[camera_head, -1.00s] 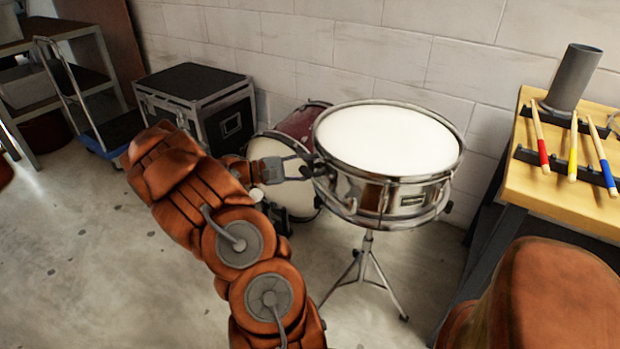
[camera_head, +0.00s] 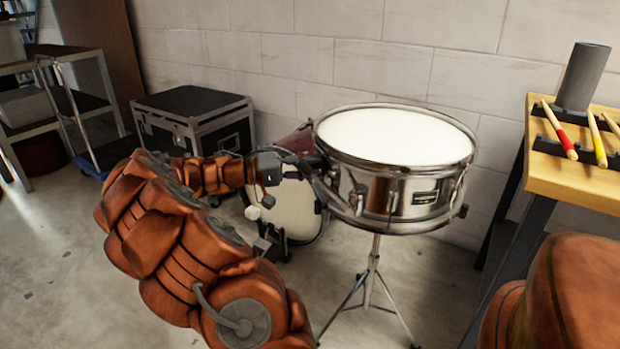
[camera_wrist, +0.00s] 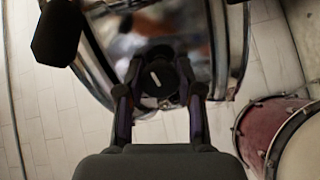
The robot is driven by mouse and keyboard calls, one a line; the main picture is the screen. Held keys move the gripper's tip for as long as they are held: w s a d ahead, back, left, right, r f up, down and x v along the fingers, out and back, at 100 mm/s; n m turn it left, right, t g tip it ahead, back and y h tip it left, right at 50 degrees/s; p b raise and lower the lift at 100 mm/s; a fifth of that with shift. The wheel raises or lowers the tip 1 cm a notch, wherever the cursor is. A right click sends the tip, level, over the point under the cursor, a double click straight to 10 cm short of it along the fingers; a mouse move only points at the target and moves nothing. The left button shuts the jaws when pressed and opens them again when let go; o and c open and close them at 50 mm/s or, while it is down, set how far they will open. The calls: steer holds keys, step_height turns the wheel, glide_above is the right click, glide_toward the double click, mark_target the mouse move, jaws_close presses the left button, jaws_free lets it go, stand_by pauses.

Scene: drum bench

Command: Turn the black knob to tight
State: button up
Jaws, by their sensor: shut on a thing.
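A chrome snare drum (camera_head: 415,200) with a white head stands on a tripod stand. In the wrist view the black knob (camera_wrist: 160,77), with a short white mark on its face, sits on the drum's shiny side. My gripper (camera_wrist: 158,92) has one finger on each side of the knob and is shut on it. In the head view my gripper (camera_head: 308,172) reaches the left side of the drum, and the knob is hard to make out there. The white mark stands slightly tilted in the wrist view.
A red bass drum (camera_head: 298,208) stands behind and left of the snare. A black case (camera_head: 190,105) is against the wall. A wooden bench (camera_head: 570,180) with drumsticks is at the right. The snare's stand (camera_head: 372,280) has spread legs on the floor.

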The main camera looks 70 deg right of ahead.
steer(key=shift+m+b, duration=0.75)
steer(key=shift+m, duration=0.05)
steer(key=o, duration=1.2)
steer(key=shift+c, duration=0.2)
steer(key=v, duration=1.2)
